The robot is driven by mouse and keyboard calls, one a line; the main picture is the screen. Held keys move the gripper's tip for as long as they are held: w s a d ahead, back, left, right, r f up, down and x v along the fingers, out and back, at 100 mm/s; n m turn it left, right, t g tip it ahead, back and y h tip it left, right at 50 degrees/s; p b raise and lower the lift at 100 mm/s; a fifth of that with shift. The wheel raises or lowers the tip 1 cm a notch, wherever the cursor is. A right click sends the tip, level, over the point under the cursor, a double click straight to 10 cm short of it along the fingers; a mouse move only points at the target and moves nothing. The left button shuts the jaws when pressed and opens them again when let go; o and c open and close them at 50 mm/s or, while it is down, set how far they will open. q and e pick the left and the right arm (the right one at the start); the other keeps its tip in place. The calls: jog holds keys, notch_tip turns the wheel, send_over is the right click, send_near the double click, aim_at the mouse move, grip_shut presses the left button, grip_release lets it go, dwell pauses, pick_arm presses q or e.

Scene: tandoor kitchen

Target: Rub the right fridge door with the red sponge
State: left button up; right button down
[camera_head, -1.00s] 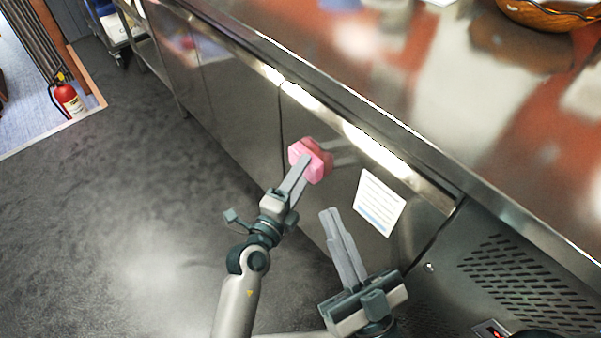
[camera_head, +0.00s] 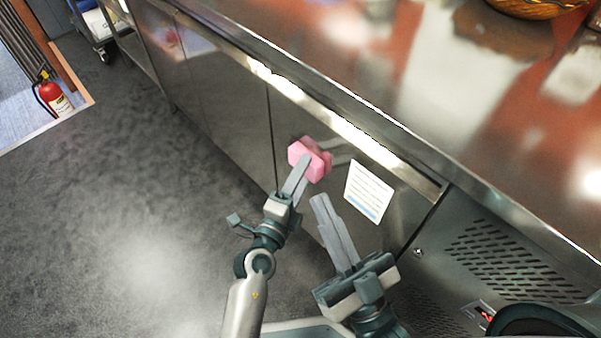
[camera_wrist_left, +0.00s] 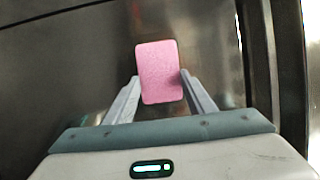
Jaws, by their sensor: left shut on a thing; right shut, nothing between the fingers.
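The red sponge, which looks pink (camera_head: 312,160), is held between the fingers of my left gripper (camera_head: 303,172). It is close in front of the right fridge door (camera_head: 385,233), a steel panel with a white paper label. The sponge also shows in the left wrist view (camera_wrist_left: 160,72), between both fingers, with the dark door surface behind it. I cannot tell whether it touches the door. My right gripper (camera_head: 321,203) is shut and empty, lower and to the right of the sponge, near the label.
A steel counter (camera_head: 420,110) runs above the doors, with a patterned bowl (camera_head: 535,6) at the top right. A vented panel (camera_head: 505,262) is right of the door. A fire extinguisher (camera_head: 54,98) stands far left. The dark floor at left is clear.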

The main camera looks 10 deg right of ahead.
aim_at(315, 177)
pick_arm(q)
jog(key=shift+s+d, duration=0.15)
jog(key=shift+d, duration=0.1)
jog(key=shift+s+d+p, duration=0.55)
jog(key=shift+s+d, duration=0.2)
jog(key=shift+s, duration=0.25)
jog(key=shift+s+d, duration=0.25)
jog(key=shift+s, duration=0.2)
jog(key=shift+w+p, duration=0.1)
jog(key=shift+p, duration=0.4)
